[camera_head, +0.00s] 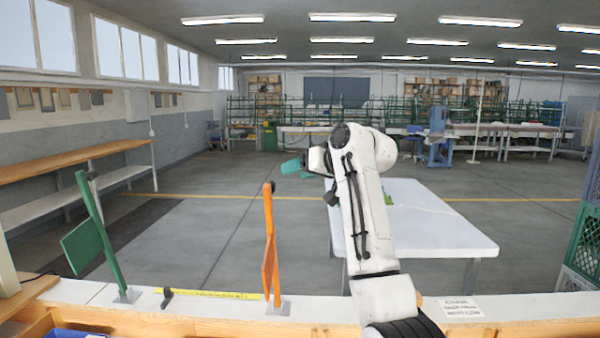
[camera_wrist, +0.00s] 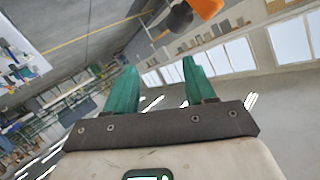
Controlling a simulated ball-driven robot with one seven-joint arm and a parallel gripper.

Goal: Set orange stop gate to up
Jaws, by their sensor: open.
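The orange stop gate (camera_head: 271,235) stands on a small grey base at the counter's edge. Its arm is close to vertical, tipped slightly left, with a dark knob at its top and an orange panel low down. My gripper (camera_head: 291,166) has teal fingers, above and a little right of the knob in the head view; the gap between them is hard to see there. In the wrist view my gripper (camera_wrist: 155,75) is open with nothing between its fingers. Part of the orange gate (camera_wrist: 207,6) and a dark rounded piece show beyond the fingertips at the top edge.
A green gate (camera_head: 98,232) with a green panel stands left of the orange one, leaning left. A yellow tape strip (camera_head: 215,295) lies on the counter between them. A white table (camera_head: 425,225) stands beyond my arm. Green crates (camera_head: 582,245) are stacked at far right.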

